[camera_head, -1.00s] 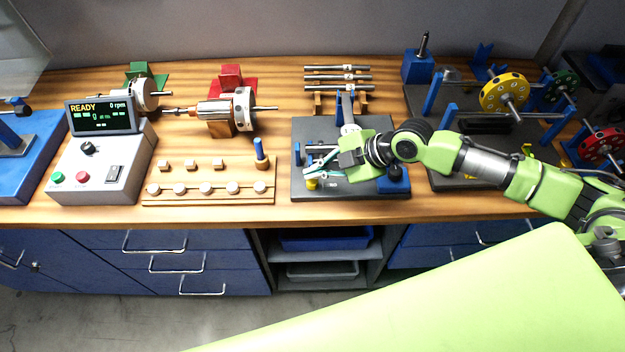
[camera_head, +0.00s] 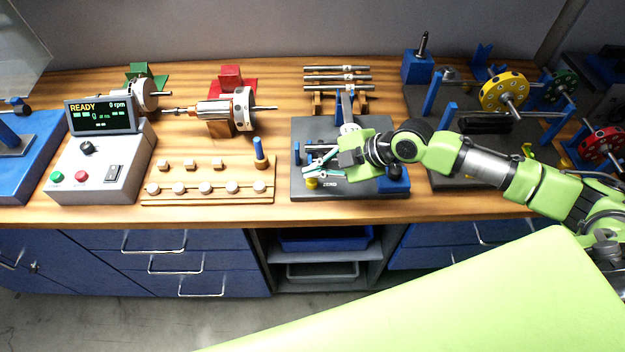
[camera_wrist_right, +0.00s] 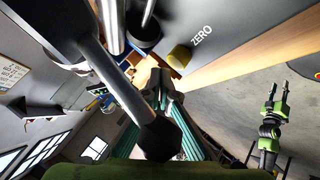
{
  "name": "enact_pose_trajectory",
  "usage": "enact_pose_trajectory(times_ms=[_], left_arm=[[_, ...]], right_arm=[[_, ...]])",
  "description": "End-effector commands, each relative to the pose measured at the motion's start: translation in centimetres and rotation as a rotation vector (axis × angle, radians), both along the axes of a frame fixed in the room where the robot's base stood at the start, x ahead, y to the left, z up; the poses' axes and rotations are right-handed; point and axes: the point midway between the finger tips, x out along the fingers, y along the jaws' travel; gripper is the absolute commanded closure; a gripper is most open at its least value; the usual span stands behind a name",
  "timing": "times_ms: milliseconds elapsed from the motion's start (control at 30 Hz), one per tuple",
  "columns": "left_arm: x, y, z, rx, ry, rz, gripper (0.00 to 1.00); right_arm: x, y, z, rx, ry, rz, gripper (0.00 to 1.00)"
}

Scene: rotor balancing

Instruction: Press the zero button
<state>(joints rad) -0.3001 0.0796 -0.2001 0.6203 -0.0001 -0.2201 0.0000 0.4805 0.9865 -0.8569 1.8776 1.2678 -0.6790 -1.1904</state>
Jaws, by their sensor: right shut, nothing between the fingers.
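The zero button is a yellow round cap (camera_head: 311,183) at the front left of a dark grey balancing stand (camera_head: 340,190), with white ZERO lettering beside it. It also shows in the right wrist view (camera_wrist_right: 179,57), uncovered, just beyond the fingertips. My right gripper (camera_head: 308,170) reaches in from the right, low over the stand. Its teal fingers are shut and empty, with tips close behind the button in the head view; I cannot tell whether they touch it. My left gripper (camera_wrist_right: 278,88) shows only in the right wrist view, away from the bench, with its fingers apart.
A grey control box (camera_head: 100,165) with a READY display stands at the left. A wooden weight rack (camera_head: 208,190) lies left of the stand. A blue post (camera_head: 297,153) rises near my right fingers. A fixture with a yellow disc (camera_head: 505,93) stands at the right.

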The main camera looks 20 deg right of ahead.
Motion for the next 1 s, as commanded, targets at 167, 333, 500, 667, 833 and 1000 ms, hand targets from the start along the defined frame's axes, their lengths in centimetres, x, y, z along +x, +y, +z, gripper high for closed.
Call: enact_pose_trajectory(times_ms=[167,333,500,667,833,1000], left_arm=[[0.0,0.0,-0.3,0.0,0.0,0.0,0.69],[0.0,0.0,-0.3,0.0,0.0,0.0,0.69],[0.0,0.0,-0.1,0.0,0.0,0.0,0.69],[0.0,0.0,-0.1,0.0,0.0,0.0,0.69],[0.0,0.0,0.1,0.0,0.0,0.0,0.69],[0.0,0.0,1.1,0.0,0.0,0.0,0.69]], right_arm=[[-1.4,0.0,-2.4,-0.013,0.052,0.004,1.0],[-1.4,0.0,-2.4,-0.012,0.052,0.004,1.0],[-1.7,-0.2,-2.2,-0.013,0.052,0.004,1.0],[-1.8,-0.3,-2.3,-0.014,0.052,0.003,1.0],[-1.8,-0.3,-2.1,-0.013,0.053,0.002,1.0],[-1.8,-0.3,-0.8,-0.014,0.052,0.003,1.0]])
